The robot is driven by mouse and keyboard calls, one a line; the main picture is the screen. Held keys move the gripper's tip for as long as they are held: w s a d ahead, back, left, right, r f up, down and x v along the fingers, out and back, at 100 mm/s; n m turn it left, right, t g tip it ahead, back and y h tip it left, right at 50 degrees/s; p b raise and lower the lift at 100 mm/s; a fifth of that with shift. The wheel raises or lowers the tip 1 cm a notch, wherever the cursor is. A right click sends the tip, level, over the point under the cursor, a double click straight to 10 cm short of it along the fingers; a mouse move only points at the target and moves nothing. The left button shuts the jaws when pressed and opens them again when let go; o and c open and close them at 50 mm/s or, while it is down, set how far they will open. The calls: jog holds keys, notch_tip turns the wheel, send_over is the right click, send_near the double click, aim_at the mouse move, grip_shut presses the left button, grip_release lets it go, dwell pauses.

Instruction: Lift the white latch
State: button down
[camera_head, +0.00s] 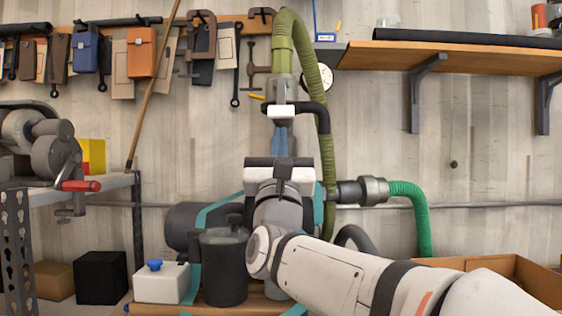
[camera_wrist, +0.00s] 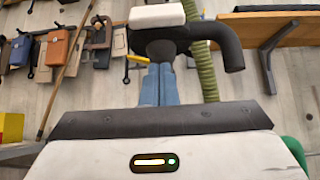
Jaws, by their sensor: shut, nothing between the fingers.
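The white latch (camera_head: 281,111) is a small pale block on a dark curved handle (camera_head: 314,108), in front of the olive hose. In the wrist view the white latch (camera_wrist: 157,15) is at the top edge, with the dark handle (camera_wrist: 229,45) running right and bending down. My gripper (camera_head: 280,127) has blue fingers pointing up, just below the latch. In the wrist view my gripper (camera_wrist: 159,68) shows its fingers together and empty, under the dark round part below the latch. I cannot tell whether the fingertips touch that part.
The olive hose (camera_head: 327,160) hangs right of my gripper, and a green hose (camera_head: 417,215) is farther right. A wooden shelf (camera_head: 455,58) is at upper right. A metal rack (camera_head: 135,215) stands left. Tools hang on the wall behind. A dark canister (camera_head: 224,268) stands below.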

aim_at(281, 98)
jog(key=shift+s+r, duration=0.45)
jog(key=shift+s, duration=0.4)
jog(key=shift+s+r, duration=0.45)
jog(key=shift+s, duration=0.4)
jog(key=shift+d+r, duration=0.1)
